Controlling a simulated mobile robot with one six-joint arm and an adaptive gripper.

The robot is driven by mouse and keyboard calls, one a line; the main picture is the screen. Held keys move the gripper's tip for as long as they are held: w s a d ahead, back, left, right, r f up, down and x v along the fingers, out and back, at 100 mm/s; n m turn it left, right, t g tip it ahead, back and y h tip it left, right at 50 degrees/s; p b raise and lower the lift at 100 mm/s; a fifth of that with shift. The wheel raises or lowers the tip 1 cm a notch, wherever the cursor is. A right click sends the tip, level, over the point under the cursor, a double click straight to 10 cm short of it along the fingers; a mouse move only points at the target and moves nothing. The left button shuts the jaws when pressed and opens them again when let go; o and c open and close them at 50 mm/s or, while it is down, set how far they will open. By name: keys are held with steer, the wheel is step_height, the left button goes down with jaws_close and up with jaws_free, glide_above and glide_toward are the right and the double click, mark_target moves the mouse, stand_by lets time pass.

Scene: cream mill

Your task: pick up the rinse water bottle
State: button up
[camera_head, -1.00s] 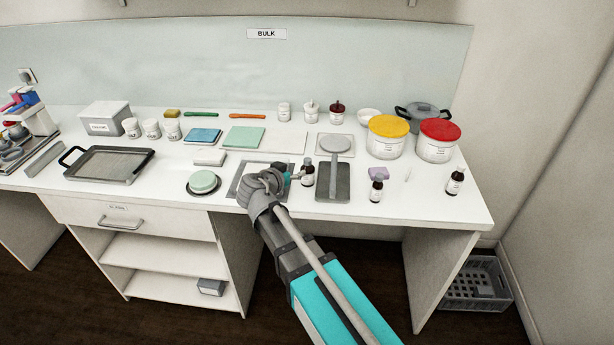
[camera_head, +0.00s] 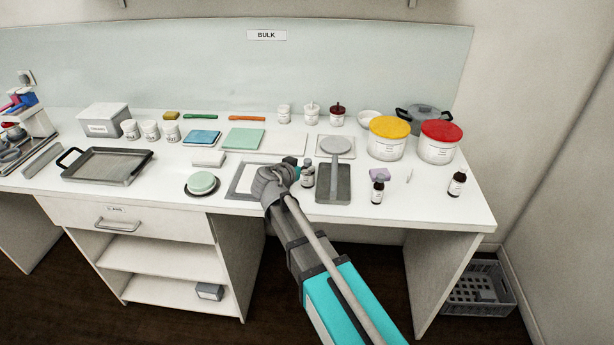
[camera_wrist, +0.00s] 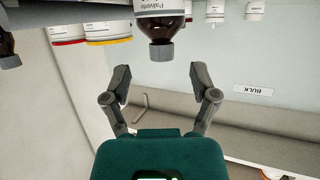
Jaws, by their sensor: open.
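Several small dark bottles with white labels stand on the white bench, and I cannot tell which holds rinse water. One bottle (camera_head: 308,176) stands just right of my gripper (camera_head: 292,168). Another bottle (camera_head: 377,191) is farther right, and a third bottle (camera_head: 457,184) is near the right end. The wrist view is upside down. There my gripper (camera_wrist: 163,92) is open and empty, with a brown bottle with a grey cap (camera_wrist: 162,52) ahead, roughly centred between the fingers and apart from them. Its label is only partly legible.
A balance-like grey stand (camera_head: 333,182) is close right of the nearest bottle. A yellow-lidded tub (camera_head: 388,146) and red-lidded tub (camera_head: 437,151) stand behind. A green disc (camera_head: 202,182) and grey square frame (camera_head: 243,184) lie left of the gripper. Bench (camera_head: 420,210) is clear at front right.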

mark_target(305, 165)
steer(key=x, duration=0.1)
steer(key=b+x, duration=0.1)
steer(key=x, duration=0.1)
steer(key=shift+a+f, duration=0.1)
steer(key=shift+f, duration=0.2)
steer(key=shift+b+x, duration=0.3)
steer(key=shift+x, duration=0.5)
steer(key=shift+r, duration=0.15)
jaws_close()
